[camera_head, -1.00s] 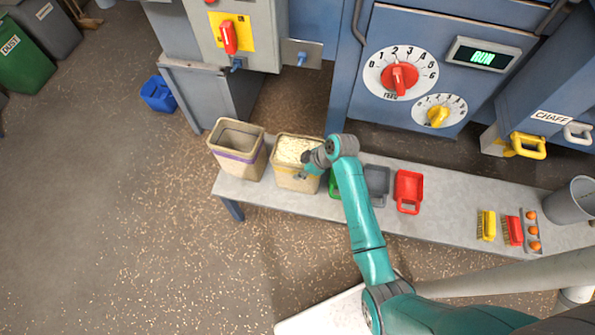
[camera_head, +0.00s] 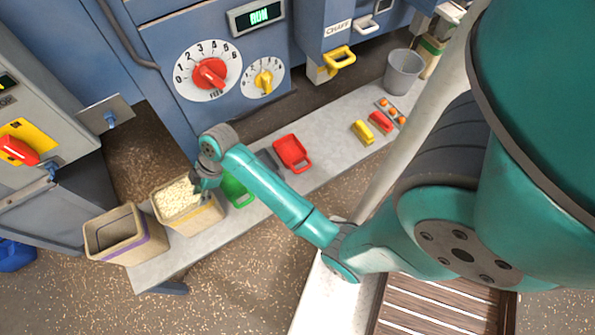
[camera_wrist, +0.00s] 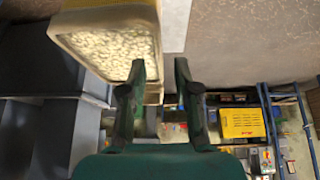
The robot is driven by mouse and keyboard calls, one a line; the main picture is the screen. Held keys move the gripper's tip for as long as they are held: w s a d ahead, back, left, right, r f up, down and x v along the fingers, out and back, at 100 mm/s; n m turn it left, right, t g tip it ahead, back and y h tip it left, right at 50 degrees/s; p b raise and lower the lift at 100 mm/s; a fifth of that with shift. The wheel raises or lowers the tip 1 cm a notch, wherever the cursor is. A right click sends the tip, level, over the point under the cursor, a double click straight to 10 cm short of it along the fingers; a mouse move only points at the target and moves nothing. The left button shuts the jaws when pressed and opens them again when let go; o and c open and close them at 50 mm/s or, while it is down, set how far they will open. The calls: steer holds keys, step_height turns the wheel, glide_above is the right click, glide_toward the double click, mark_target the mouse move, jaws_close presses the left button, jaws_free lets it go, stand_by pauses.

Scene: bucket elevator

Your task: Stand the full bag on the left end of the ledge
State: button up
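The full bag (camera_head: 188,212) is tan with a yellow band and pale grain up to its open top. It stands upright on the grey ledge (camera_head: 325,165), just right of the purple-banded empty bag (camera_head: 125,236), which is at the ledge's left end. My gripper (camera_head: 205,182) is at the full bag's right rim. In the wrist view, my gripper (camera_wrist: 160,68) has its two fingers apart. The full bag (camera_wrist: 85,42) is at upper left there, and the left finger overlaps its rim. A gap shows beside the right finger; contact is unclear.
A green scoop (camera_head: 238,190), a grey scoop and a red scoop (camera_head: 291,152) lie right of the full bag. Brushes and a grey bucket (camera_head: 403,72) are farther right. The blue machine with dials (camera_head: 208,73) stands behind the ledge.

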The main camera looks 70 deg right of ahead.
steer(key=s+a+f+m+t+h, duration=0.2)
steer(key=s+m+t, duration=0.1)
steer(key=s, duration=0.6)
steer(key=s+a+f+m+t+h, duration=0.2)
steer(key=s+m, duration=0.2)
steer(key=s, duration=0.5)
steer(key=s+r+m+t, duration=0.1)
steer(key=s+r+t, duration=0.2)
steer(key=s+r, duration=0.5)
steer(key=s+r+m+t, duration=0.2)
steer(key=s+r, duration=0.7)
steer(key=r, duration=0.5)
steer(key=shift+s+a+m+t+h, duration=0.2)
steer(key=shift+s+m+t+h, duration=0.1)
steer(key=shift+t, duration=0.2)
steer(key=shift+d, duration=0.1)
